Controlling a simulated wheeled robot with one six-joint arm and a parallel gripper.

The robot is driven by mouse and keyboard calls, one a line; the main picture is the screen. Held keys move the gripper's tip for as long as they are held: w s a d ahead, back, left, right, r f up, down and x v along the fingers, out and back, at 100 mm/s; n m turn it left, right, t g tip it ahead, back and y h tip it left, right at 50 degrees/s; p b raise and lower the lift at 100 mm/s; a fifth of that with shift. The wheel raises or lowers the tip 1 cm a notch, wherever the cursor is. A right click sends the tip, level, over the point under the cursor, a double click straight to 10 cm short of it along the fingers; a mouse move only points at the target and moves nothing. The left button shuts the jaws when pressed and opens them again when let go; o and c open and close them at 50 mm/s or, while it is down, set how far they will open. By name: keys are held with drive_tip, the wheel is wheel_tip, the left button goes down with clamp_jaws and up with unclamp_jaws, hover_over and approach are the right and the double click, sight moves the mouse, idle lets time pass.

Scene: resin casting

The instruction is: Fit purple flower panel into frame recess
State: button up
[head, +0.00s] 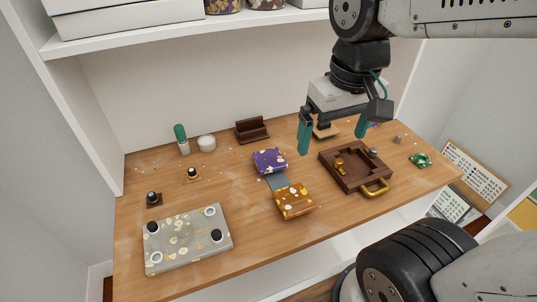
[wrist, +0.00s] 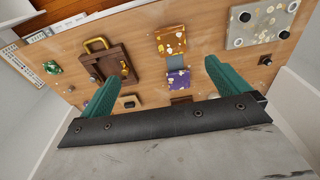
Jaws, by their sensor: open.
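The purple flower panel (head: 269,160) lies flat near the middle of the wooden table, on or against the upper end of a grey-blue strip (head: 278,181). It also shows in the wrist view (wrist: 178,81). The dark wooden frame (head: 334,176) with a brass handle (head: 376,189) lies to its right, its recess facing up. My gripper (head: 332,144) is open and empty above the back of the table, fingers pointing down. In the wrist view its green fingers (wrist: 163,70) are spread wide, and the purple panel shows between them, nearer the right finger.
An orange flower panel (head: 293,203) lies at the strip's front end. A speckled grey slab (head: 188,243) with knobs fills the front left. A brown holder (head: 252,129), a white jar (head: 206,143) and a green-topped bottle (head: 181,138) stand behind. A green piece (head: 420,160) lies far right.

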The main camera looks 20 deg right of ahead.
drive_tip(key=w+a+f, duration=0.1)
drive_tip(key=w+f, duration=0.2)
drive_tip(key=w, duration=0.4)
drive_tip(key=w+f, duration=0.4)
drive_tip(key=w, duration=0.3)
drive_tip(key=g, duration=0.1)
approach(269, 158)
drive_tip(key=shift+s+d+m, duration=0.15)
drive_tip(key=shift+s+m, duration=0.15)
drive_tip(key=shift+s, duration=0.1)
drive_tip(key=f, duration=0.8)
drive_tip(key=shift+w+f, duration=0.15)
drive_tip(key=shift+w, duration=0.25)
drive_tip(key=c, duration=1)
